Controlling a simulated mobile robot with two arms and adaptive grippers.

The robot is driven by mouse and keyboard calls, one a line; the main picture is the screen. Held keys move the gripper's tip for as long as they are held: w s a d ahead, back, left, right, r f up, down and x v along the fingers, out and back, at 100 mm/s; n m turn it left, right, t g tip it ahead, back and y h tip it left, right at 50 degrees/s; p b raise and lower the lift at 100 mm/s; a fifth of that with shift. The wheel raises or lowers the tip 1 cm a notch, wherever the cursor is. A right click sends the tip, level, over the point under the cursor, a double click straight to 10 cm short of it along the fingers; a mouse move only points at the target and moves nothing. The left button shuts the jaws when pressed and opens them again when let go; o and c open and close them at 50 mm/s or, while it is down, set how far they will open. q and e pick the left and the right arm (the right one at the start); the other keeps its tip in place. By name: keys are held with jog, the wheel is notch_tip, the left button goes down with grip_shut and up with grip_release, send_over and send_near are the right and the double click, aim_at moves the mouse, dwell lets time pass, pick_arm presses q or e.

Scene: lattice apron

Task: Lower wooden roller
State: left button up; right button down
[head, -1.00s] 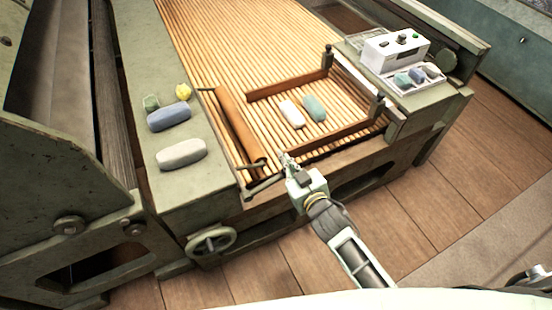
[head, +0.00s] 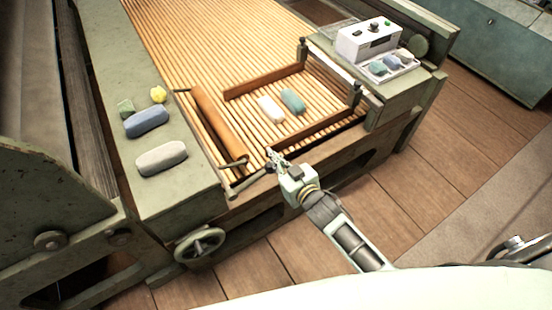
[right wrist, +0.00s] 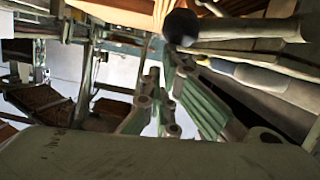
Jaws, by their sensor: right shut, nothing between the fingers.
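The brown wooden roller (head: 217,122) lies slantwise across the left part of the slatted apron (head: 185,50), with a dark bracket at each end. A lever (head: 248,181) runs from the roller's near end along the front edge to a dark round knob (head: 270,168). My right gripper (head: 274,156) is shut and empty, with its tips close to the knob. In the right wrist view the dark knob (right wrist: 181,27) shows beside the green-padded fingers; whether they touch it I cannot tell. My left gripper is not in view.
A wooden frame (head: 262,82) surrounds a white and a teal block on the slats. Blue and grey blocks and a yellow piece lie on the left green ledge (head: 185,195). A white control box (head: 370,40) stands at right. A handwheel (head: 199,245) is below.

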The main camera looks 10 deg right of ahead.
jog(key=s+d+r+p, duration=0.3)
jog(key=s+r, duration=0.4)
jog(key=s, duration=0.2)
jog(key=s+d+f+m+g+h, duration=0.15)
jog(key=s+f, duration=0.35)
jog(key=f, duration=0.5)
jog(key=s+d+f+g+h, duration=0.1)
jog(key=s+d+f+g, duration=0.3)
jog(key=f, duration=0.6)
jog(key=s+d+f+g+h, duration=0.1)
jog(key=s+f+g, duration=0.1)
jog(key=s+f, duration=0.6)
jog(key=s+f+g, duration=0.3)
jog(key=s+f, duration=0.4)
jog(key=s, duration=0.4)
jog(key=s+f+g, duration=0.3)
jog(key=s+f, duration=0.5)
jog(key=s, duration=0.3)
jog(key=shift+s+d+f+m+h, duration=0.3)
jog(key=shift+s+m+h, duration=0.05)
jog(key=shift+s+h, duration=0.1)
jog(key=shift+w, duration=0.1)
